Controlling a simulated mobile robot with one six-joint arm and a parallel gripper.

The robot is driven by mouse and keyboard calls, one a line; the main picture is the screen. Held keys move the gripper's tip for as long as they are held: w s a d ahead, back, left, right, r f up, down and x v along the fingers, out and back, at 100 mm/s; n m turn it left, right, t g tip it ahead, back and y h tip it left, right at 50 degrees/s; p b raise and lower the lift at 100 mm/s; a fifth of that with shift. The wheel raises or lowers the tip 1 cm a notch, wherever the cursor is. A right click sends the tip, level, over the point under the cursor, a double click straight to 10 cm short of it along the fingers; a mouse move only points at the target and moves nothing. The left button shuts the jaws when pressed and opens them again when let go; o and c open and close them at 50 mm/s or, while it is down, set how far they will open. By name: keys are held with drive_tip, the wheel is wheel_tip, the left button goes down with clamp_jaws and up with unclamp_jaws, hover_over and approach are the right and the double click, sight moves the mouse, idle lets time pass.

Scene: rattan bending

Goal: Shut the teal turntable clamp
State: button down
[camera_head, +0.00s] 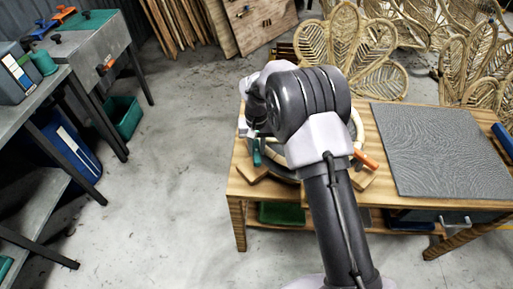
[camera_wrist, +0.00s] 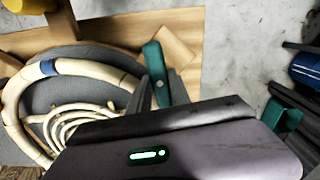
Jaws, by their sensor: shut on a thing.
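The teal turntable clamp (camera_head: 257,152) is at the left side of the turntable on the wooden bench. In the wrist view its teal handle (camera_wrist: 158,80) stands beside the rattan ring, by the bench edge. My gripper (camera_wrist: 152,72) is shut on this handle; its dark finger shows against the teal, and the grip is partly hidden by my gripper body. The grey turntable (camera_wrist: 95,60) carries a pale rattan ring (camera_wrist: 100,70) with a blue band and a smaller coil inside. In the head view my arm covers most of the turntable.
An orange clamp handle (camera_head: 365,160) sits at the turntable's right. A grey textured mat (camera_head: 440,150) covers the bench's right side. Rattan chair backs (camera_head: 350,45) stand behind. A work table (camera_head: 30,110) and a teal bin (camera_head: 122,117) are at left. The floor between is clear.

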drive_tip(key=m, duration=0.5)
drive_tip(key=shift+m+b, duration=0.3)
drive_tip(key=m, duration=0.4)
drive_tip(key=shift+m+b, duration=0.3)
drive_tip(key=shift+b, duration=0.1)
drive_tip(key=shift+m, duration=0.3)
drive_tip(key=c, duration=1.2)
unclamp_jaws()
wheel_tip(320, 180, up, 18)
drive_tip(key=p, duration=0.5)
drive_tip(key=shift+f+p, duration=0.25)
drive_tip(key=shift+p, duration=0.05)
